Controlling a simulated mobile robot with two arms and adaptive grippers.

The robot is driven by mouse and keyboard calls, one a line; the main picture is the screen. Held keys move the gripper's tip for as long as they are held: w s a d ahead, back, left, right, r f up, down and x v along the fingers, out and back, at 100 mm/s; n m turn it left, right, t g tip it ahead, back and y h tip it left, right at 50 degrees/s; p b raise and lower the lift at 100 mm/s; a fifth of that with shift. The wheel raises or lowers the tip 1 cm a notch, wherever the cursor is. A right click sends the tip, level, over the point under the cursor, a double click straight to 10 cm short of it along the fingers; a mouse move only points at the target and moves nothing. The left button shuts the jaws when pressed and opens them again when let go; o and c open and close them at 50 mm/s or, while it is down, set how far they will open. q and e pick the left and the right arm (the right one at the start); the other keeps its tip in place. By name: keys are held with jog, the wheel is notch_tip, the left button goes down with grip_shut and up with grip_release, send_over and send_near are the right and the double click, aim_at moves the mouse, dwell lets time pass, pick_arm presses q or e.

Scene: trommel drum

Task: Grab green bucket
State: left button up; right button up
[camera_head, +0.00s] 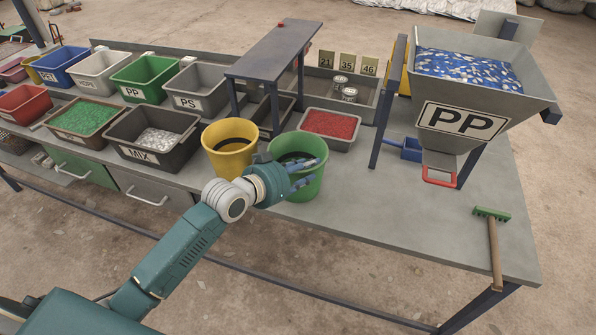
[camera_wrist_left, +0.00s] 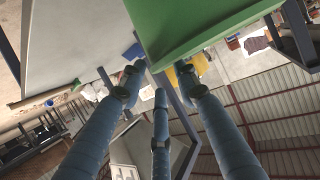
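The green bucket (camera_head: 307,193) stands upright on the grey table, beside a yellow bucket (camera_head: 230,160). My left gripper (camera_head: 308,172) is at the near side of the green bucket, its blue fingers reaching across the front, pointing right, and covering part of its wall. In the left wrist view the fingers (camera_wrist_left: 160,82) are straight and spread apart, with nothing seen between them. The green bucket's wall (camera_wrist_left: 200,25) fills the top there, close to the fingertips; whether they touch it I cannot tell. My right gripper is not in view.
A tray of red pellets (camera_head: 330,124) sits behind the green bucket. A dark MIX bin (camera_head: 138,154) is to the left. The PP hopper (camera_head: 462,122) stands to the right, and a green-headed brush (camera_head: 494,240) lies at the right edge.

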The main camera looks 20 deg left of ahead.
aim_at(314, 167)
pick_arm(q)
jog(key=p+x, duration=0.1)
jog(key=x, duration=0.5)
jog(key=shift+d+p, duration=0.2)
jog(key=shift+p, duration=0.2)
jog(key=shift+s, duration=0.15)
jog(key=shift+c, duration=0.3)
grip_shut()
